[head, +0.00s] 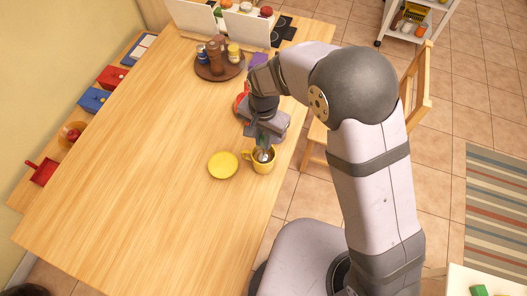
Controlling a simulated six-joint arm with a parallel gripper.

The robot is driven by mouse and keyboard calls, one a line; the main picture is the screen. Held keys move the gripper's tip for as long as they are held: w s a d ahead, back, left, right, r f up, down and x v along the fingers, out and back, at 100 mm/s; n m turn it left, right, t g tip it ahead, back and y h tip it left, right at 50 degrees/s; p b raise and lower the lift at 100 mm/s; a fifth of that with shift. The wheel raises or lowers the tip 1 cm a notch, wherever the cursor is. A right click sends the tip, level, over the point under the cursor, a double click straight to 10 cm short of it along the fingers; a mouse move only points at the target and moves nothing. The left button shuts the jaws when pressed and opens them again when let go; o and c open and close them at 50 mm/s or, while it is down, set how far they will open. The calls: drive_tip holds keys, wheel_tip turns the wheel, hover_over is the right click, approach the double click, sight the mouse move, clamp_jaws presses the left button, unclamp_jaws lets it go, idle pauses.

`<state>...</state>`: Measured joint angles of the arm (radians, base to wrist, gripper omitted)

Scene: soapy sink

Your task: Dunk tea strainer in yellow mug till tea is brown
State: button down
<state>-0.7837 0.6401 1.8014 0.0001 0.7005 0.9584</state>
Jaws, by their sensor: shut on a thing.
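A yellow mug (263,166) stands near the right edge of the wooden table, with its handle toward the left. My gripper (264,146) is directly above the mug, pointing down, and is shut on the tea strainer (263,155). The strainer shows as a small grey metal piece at the mug's opening; its lower part is hidden, and I cannot tell how deep it sits. The colour of the liquid in the mug cannot be made out. A yellow saucer (223,165) lies empty on the table just left of the mug.
A red thing (241,103) sits partly hidden behind my gripper. A round brown tray (219,70) with several jars and bottles stands farther back. White panels (246,28) stand at the far end. A wooden chair (417,95) is right of the table.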

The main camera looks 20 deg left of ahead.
drive_tip(key=shift+f, duration=0.1)
drive_tip(key=shift+f+b, duration=0.5)
drive_tip(key=shift+f, duration=0.25)
drive_tip(key=shift+r, duration=0.2)
drive_tip(key=shift+r+p, duration=3.55)
drive_tip(key=shift+r, duration=0.65)
drive_tip(key=shift+r+p, duration=1.5)
drive_tip(key=shift+r, duration=0.25)
drive_tip(key=shift+f, duration=0.1)
